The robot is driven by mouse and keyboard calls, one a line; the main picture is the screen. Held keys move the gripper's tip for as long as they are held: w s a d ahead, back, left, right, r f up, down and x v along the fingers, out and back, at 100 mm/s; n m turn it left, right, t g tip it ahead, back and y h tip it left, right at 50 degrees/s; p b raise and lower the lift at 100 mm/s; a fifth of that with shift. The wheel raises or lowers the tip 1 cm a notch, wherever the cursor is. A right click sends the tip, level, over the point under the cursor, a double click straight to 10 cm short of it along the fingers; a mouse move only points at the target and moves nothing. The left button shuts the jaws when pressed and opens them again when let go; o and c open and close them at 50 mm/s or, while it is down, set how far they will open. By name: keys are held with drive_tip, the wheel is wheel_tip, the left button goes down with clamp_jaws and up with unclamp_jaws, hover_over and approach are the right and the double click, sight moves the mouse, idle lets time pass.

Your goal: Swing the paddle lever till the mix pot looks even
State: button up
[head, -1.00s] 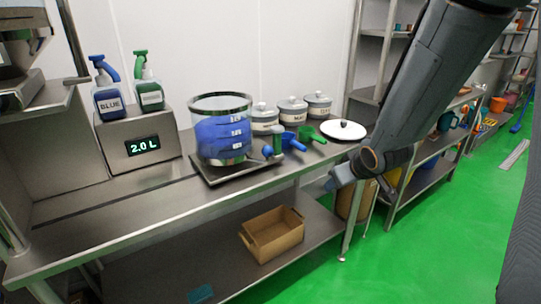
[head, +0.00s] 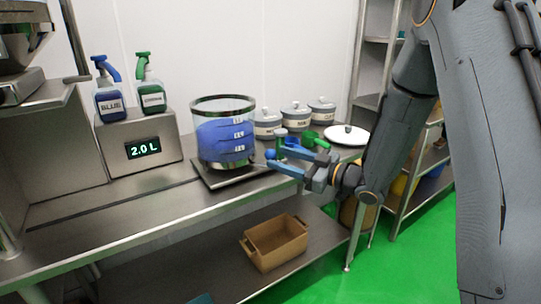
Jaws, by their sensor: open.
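The mix pot (head: 224,140) is a clear cylinder with a dark rim and white level marks, standing on a dark flat base (head: 213,178) on the steel bench. It holds blue liquid; a paddle inside cannot be made out. A blue ball knob (head: 270,154) shows just right of the pot, beside a grey upright piece (head: 281,134); I take these for the lever, but their joint is hidden. My gripper (head: 277,157) is open and empty, its two fingers pointing left with their tips close to the blue knob. I cannot tell whether they touch it.
Lidded grey jars (head: 295,117), a green scoop (head: 310,139) and a white lid (head: 346,135) stand behind my gripper. Blue and green spray bottles (head: 109,101) stand on a box reading 2.0 L (head: 142,149). A brown crate (head: 276,246) sits below. The bench's left front is clear.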

sight(271, 155)
drive_tip(key=shift+x, duration=2.4)
drive_tip(key=shift+d, duration=0.1)
clamp_jaws()
